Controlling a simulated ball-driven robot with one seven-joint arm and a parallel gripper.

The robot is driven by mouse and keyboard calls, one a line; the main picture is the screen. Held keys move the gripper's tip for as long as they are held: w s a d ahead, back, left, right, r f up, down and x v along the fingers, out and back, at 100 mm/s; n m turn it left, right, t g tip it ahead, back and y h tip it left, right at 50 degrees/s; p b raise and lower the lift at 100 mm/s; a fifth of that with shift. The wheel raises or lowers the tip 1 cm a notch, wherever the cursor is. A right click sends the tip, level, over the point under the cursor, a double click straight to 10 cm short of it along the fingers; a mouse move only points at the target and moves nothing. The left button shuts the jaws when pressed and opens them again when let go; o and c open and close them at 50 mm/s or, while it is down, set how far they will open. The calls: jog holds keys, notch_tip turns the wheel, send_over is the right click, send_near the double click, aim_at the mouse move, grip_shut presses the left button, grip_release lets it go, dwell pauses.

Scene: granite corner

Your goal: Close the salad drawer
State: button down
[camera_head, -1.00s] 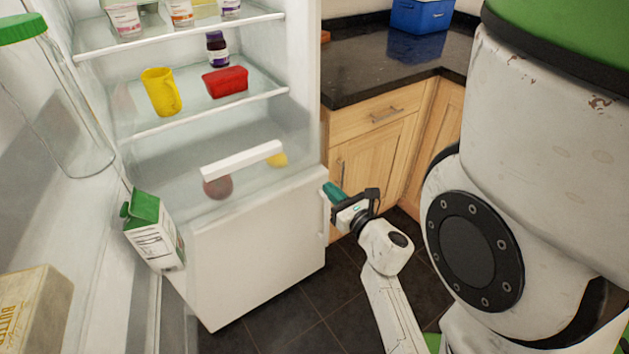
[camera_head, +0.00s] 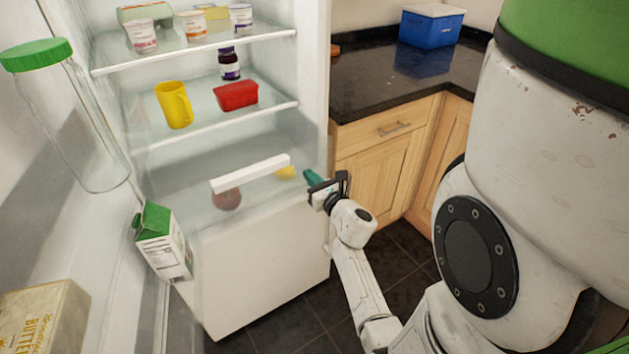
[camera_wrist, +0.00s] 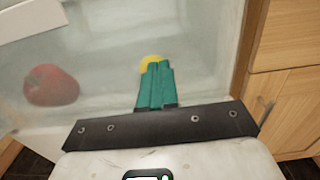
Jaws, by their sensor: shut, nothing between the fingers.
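The salad drawer is a clear bin low in the open fridge, with a white handle bar (camera_head: 250,173) along its front. Behind its see-through front lie a red fruit (camera_head: 227,199) and a yellow fruit (camera_head: 286,172). In the wrist view the red fruit (camera_wrist: 50,86) is at left and the yellow one (camera_wrist: 150,62) is partly behind my fingers. My gripper (camera_head: 309,178) has green fingers, shut and empty. It is at the right end of the drawer front, right of the handle bar. In the wrist view the fingertips (camera_wrist: 156,66) overlap the drawer front; I cannot tell whether they touch it.
The open fridge door at left carries a tilted milk carton (camera_head: 163,243), a jar with a green lid (camera_head: 75,120) and a butter box (camera_head: 45,315). Shelves above hold a yellow mug (camera_head: 174,106) and a red container (camera_head: 236,96). Wooden cabinets (camera_head: 385,160) stand at right.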

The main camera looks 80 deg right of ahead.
jog(key=b+x, duration=0.9)
jog(key=x, duration=1)
jog(key=shift+w+f, duration=0.1)
jog(key=shift+w+d+b, duration=0.3)
jog(key=shift+w, duration=0.05)
jog(key=shift+w+r, duration=0.1)
jog(key=shift+r, duration=0.15)
jog(key=shift+w+r, duration=0.1)
jog(key=shift+a, duration=0.1)
